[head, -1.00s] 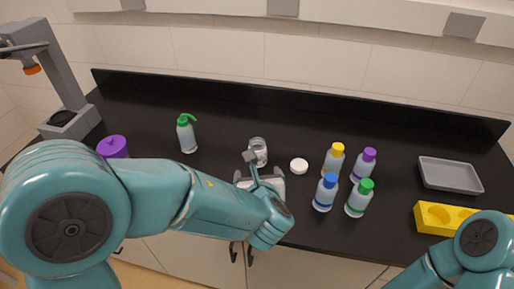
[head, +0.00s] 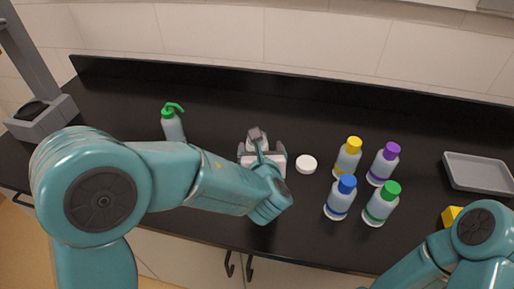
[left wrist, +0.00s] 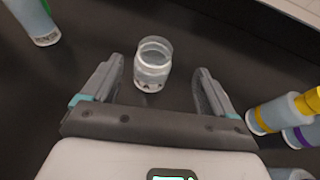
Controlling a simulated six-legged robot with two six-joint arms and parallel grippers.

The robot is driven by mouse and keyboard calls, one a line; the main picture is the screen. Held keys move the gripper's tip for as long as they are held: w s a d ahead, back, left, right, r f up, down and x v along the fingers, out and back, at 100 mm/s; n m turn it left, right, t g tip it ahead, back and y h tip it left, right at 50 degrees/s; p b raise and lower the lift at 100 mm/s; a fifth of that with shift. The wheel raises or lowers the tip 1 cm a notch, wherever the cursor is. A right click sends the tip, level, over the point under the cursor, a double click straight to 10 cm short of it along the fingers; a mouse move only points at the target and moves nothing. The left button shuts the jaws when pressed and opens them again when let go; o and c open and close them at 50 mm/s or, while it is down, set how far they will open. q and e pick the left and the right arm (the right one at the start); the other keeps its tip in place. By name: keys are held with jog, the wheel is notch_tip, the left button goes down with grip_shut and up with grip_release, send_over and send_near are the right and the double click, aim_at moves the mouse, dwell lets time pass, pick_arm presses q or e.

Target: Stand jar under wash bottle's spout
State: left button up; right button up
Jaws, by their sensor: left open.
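The clear, open-topped glass jar (left wrist: 153,66) stands upright on the dark counter in the left wrist view. In the head view the jar (head: 263,146) is partly hidden by my left gripper (head: 261,150). My left gripper (left wrist: 158,70) is open, with one finger on each side of the jar and a gap to both. The wash bottle (head: 173,127) has a green top and spout and stands to the left of the jar. Its lower body (left wrist: 40,28) shows at the upper left of the left wrist view. My right gripper is out of view.
A white round lid (head: 306,164) lies just right of the jar. Bottles with yellow (head: 347,160), purple (head: 383,165), blue (head: 340,198) and green (head: 381,205) caps stand further right. A grey tray (head: 478,172) is at far right. The counter between wash bottle and jar is clear.

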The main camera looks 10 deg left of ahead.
pick_arm(q)
jog(key=p+x, duration=0.1)
jog(key=x, duration=0.5)
jog(key=shift+a+f, duration=0.15)
jog(key=shift+f, duration=0.1)
jog(key=shift+w, duration=0.1)
jog(key=p+x, duration=0.1)
jog(key=x, duration=0.1)
jog(key=p+x, duration=0.1)
jog(key=x, duration=0.2)
jog(key=shift+a+f, duration=0.2)
jog(key=shift+f, duration=0.25)
jog(key=shift+w+f, duration=0.1)
jog(key=c, duration=0.9)
jog(key=shift+r, duration=0.2)
jog(key=shift+c, duration=1.3)
